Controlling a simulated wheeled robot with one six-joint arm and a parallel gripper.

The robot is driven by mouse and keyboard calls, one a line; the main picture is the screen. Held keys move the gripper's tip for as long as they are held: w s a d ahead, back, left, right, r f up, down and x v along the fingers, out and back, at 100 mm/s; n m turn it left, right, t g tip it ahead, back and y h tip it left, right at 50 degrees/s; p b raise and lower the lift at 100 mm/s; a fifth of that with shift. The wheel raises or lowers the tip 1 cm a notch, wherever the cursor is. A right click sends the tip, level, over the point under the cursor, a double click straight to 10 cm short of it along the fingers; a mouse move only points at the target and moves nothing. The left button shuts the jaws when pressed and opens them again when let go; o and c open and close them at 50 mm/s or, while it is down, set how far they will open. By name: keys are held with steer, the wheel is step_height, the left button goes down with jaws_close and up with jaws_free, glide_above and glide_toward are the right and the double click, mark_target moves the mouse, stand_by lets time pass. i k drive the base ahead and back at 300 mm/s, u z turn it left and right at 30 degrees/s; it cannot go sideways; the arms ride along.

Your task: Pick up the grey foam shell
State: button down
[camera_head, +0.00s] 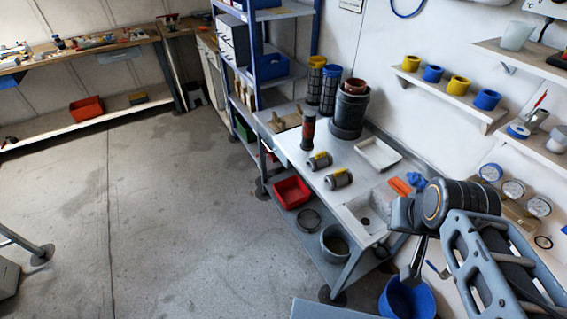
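Two short grey cylindrical pieces with yellow markings lie on the grey workbench (300,150). One grey piece (319,161) lies farther back, and the other grey piece (338,180) lies nearer, to its right. Either may be the grey foam shell; I cannot tell which from this view. My arm comes in from the lower right. My gripper (413,270) seems to point down beyond the bench's front right end, above a blue bucket, apart from both grey pieces. Its fingers are too small and too much seen edge-on to tell their opening.
A dark and red upright cylinder (308,131), a black pot stack (349,110) and a white tray (378,154) stand around the pieces. A white sink (352,212) is at the near end. The blue bucket (408,300) is on the floor. Open floor lies left.

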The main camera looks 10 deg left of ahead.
mark_target(322, 159)
steer(key=k, duration=0.25)
steer(key=u, duration=0.4)
steer(key=i, duration=0.35)
steer(key=u, duration=1.3)
steer(key=i, duration=2.85)
steer(key=z, duration=3)
